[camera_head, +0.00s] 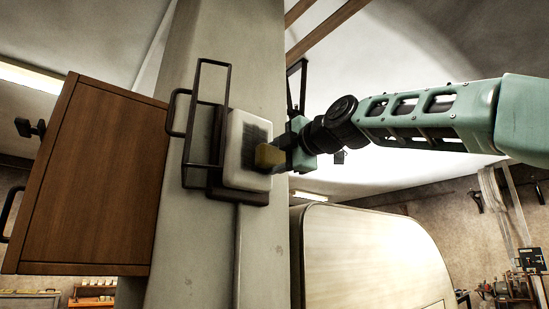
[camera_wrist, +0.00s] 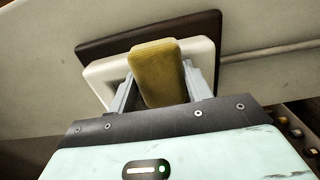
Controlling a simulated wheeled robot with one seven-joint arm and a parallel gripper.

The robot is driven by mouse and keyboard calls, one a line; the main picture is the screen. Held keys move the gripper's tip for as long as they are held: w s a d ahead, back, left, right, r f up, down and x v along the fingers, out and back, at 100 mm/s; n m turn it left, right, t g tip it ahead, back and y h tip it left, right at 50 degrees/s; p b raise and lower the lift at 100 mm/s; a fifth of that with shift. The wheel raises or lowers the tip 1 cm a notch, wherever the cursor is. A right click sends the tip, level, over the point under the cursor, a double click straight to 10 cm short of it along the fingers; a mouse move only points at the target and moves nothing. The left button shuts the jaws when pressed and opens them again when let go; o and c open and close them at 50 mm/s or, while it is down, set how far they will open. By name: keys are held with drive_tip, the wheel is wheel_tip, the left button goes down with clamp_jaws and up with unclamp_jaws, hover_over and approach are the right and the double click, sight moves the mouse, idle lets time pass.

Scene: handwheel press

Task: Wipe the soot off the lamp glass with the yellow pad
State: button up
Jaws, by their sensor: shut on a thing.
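The lamp glass (camera_head: 234,150) is a white rounded block on the grey column, with a dark soot patch (camera_head: 257,134) on its right part. The yellow pad (camera_head: 268,156) is in front of the lower part of the soot; whether it touches the glass I cannot tell. My gripper (camera_head: 284,155) is shut on the yellow pad. In the wrist view, the yellow pad (camera_wrist: 158,72) sits between the two grey fingers (camera_wrist: 158,90), with the white lamp glass (camera_wrist: 105,72) behind it. The pad hides the middle of the glass there.
A dark wire guard (camera_head: 205,125) stands out left of the lamp glass on the grey column (camera_head: 190,240). A brown wooden cabinet (camera_head: 95,180) hangs at left. A large rounded cream body (camera_head: 365,255) is below my arm at right.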

sight(251, 139)
drive_tip(key=shift+r+p, duration=0.75)
drive_tip(key=shift+r, duration=0.35)
drive_tip(key=shift+s+a+p, duration=0.35)
drive_tip(key=shift+s+a, duration=0.4)
drive_tip(key=shift+a, duration=0.35)
drive_tip(key=shift+s+a+p, duration=0.3)
drive_tip(key=shift+s+a, duration=0.4)
drive_tip(key=shift+a, duration=0.35)
drive_tip(key=shift+s+a+p, duration=0.35)
drive_tip(key=shift+s+a, duration=0.4)
drive_tip(key=shift+a, duration=0.35)
drive_tip(key=shift+w+r+p, duration=0.1)
drive_tip(key=shift+r+p, duration=1.1)
drive_tip(key=shift+r, duration=0.05)
drive_tip(key=shift+w+d+f+b, duration=0.15)
drive_tip(key=shift+w+d+b, duration=0.1)
drive_tip(key=shift+w+d, duration=0.25)
drive_tip(key=shift+w+d+f+b, duration=0.1)
drive_tip(key=shift+w+d+b, duration=0.15)
drive_tip(key=shift+d, duration=0.45)
drive_tip(key=w+d, duration=0.1)
drive_tip(key=d+b, duration=0.1)
drive_tip(key=w+d+b, duration=0.1)
drive_tip(key=d, duration=0.1)
drive_tip(key=shift+w+d+r, duration=0.1)
drive_tip(key=shift+w, duration=0.25)
